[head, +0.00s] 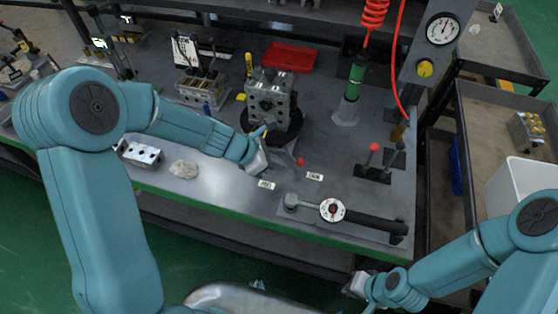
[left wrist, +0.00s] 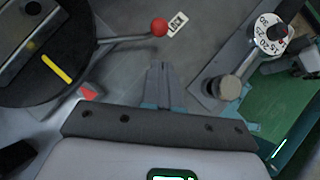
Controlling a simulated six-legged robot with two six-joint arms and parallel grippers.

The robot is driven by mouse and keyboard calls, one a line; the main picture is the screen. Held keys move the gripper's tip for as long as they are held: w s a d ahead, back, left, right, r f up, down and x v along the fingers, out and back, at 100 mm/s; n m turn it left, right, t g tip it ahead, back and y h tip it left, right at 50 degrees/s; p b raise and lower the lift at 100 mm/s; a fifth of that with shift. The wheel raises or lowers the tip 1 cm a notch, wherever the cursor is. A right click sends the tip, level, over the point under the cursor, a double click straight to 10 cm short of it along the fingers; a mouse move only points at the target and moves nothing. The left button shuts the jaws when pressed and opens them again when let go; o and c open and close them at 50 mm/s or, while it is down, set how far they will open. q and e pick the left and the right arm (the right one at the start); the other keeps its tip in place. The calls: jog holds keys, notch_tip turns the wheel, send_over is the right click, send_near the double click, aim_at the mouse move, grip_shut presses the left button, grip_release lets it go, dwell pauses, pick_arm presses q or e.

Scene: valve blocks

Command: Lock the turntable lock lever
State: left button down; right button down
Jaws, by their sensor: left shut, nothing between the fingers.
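The lock lever's red ball knob (head: 301,161) is beside the label (head: 314,176) on the right. In the left wrist view the knob (left wrist: 159,27) is next to the label reading LOCK (left wrist: 177,25), and its thin arm runs left to the dark round turntable (left wrist: 75,85). A grey valve block (head: 268,97) stands on the turntable (head: 290,128). A second label (head: 266,184) lies farther left. My left gripper (head: 278,160) is shut and empty; in its wrist view the fingertips (left wrist: 160,68) are apart from the knob. My right gripper (head: 354,286) is low at the front right, its fingers unclear.
A torque wrench with a dial (head: 333,210) lies along the bench's front right. A red tray (head: 289,57) is behind.

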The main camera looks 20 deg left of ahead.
pick_arm(q)
jog(key=p+v, duration=0.2)
jog(key=v, duration=0.8)
jog(key=shift+p, duration=0.35)
jog(key=shift+s, duration=0.2)
